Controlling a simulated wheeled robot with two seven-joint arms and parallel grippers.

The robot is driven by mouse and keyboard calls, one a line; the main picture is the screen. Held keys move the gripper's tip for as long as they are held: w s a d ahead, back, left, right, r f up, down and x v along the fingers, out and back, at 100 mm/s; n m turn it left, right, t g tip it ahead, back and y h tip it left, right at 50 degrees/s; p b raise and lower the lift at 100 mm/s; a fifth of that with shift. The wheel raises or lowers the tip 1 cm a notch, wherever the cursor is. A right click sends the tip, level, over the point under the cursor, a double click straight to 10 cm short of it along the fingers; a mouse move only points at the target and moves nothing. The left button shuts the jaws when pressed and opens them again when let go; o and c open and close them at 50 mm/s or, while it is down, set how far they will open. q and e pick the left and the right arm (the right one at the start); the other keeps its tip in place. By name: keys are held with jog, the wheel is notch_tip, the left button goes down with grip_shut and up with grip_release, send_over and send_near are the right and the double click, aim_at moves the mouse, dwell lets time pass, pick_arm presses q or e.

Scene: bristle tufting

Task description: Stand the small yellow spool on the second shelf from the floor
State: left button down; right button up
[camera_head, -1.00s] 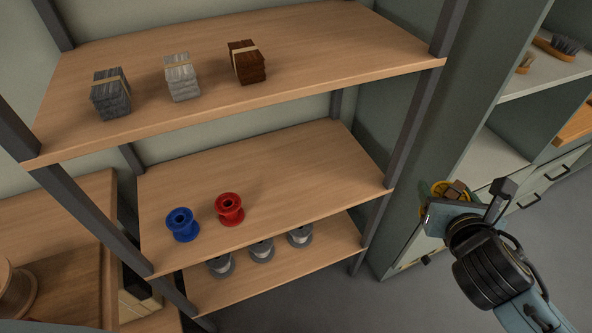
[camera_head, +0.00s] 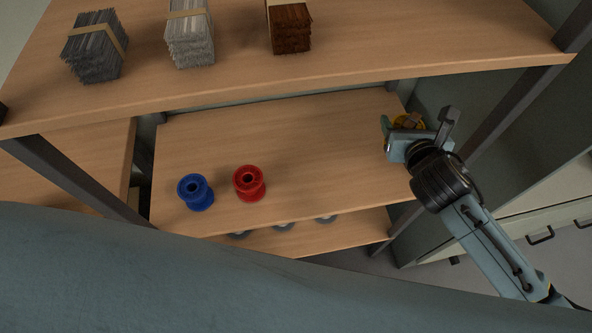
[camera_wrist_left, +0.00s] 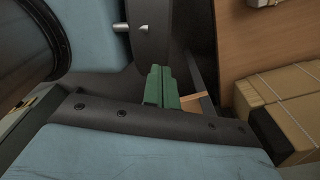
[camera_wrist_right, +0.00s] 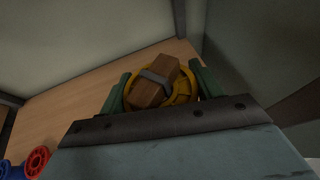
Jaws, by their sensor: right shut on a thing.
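The yellow spool (camera_wrist_right: 182,92) is between the green fingers of my right gripper (camera_head: 402,126), which is shut on it. A brown block with a grey band (camera_wrist_right: 150,90) covers part of the spool in the right wrist view. In the head view the gripper and spool are over the right end of the second shelf (camera_head: 310,150); I cannot tell whether the spool touches the board. A blue spool (camera_head: 195,192) and a red spool (camera_head: 250,184) stand upright on that shelf, to the left. My left gripper (camera_wrist_left: 161,85) has its green fingers together, empty.
The upper shelf (camera_head: 360,50) overhangs the second one and carries grey, white and brown bristle bundles. Grey spools (camera_head: 284,226) show partly on the bottom shelf. A dark right post (camera_head: 500,115) stands close to my right arm. The second shelf is bare right of the red spool.

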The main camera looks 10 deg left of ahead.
jog(key=w+a+f+n+y, duration=0.1)
jog(key=w+a+f, duration=0.1)
jog(key=a+f, duration=0.2)
jog(key=b, duration=0.3)
send_over(369, 162)
notch_tip(369, 162, down, 4)
jog(key=f, duration=0.1)
jog(key=shift+f, duration=0.75)
notch_tip(369, 162, down, 3)
jog(key=shift+f+b, duration=0.15)
jog(key=shift+b, duration=0.8)
jog(key=o, duration=0.9)
pick_arm(q)
jog(key=w+a+f, duration=0.1)
jog(key=a+f, duration=0.3)
jog(key=f, duration=0.1)
jog(key=shift+y, duration=0.3)
pick_arm(e)
jog(key=shift+o, duration=0.6)
